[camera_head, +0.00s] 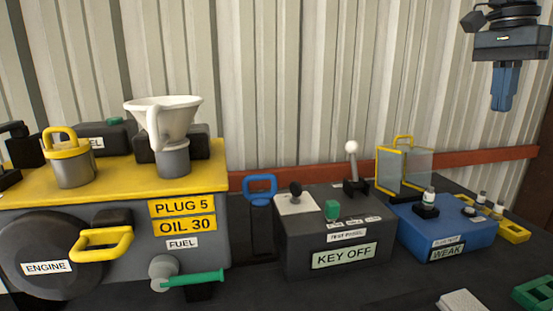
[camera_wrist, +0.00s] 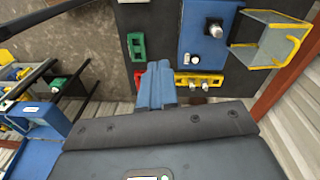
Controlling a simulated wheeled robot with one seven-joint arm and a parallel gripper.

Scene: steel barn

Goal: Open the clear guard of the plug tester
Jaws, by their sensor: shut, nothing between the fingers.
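The plug tester is a blue box (camera_head: 450,238) at the right of the bench, with a "WEAK" display (camera_head: 448,252) on its front. A plug (camera_head: 429,196) stands upright on its top and looks uncovered. The clear guard (camera_head: 415,172), with yellow edges and a yellow handle (camera_head: 403,141), stands upright at the tester's back. In the wrist view the guard (camera_wrist: 262,42) is right of the tester (camera_wrist: 196,45). My gripper (camera_head: 501,106) is shut and empty, pointing down, above and right of the guard, apart from it. Its blue fingers also show in the wrist view (camera_wrist: 157,68).
A grey "KEY OFF" box (camera_head: 335,238) stands left of the tester. A yellow rack (camera_head: 513,232) with small plugs is at its right, and a green tray (camera_head: 535,292) is in front. The engine (camera_head: 185,205) with a white funnel (camera_head: 165,115) is at left. A corrugated wall is behind.

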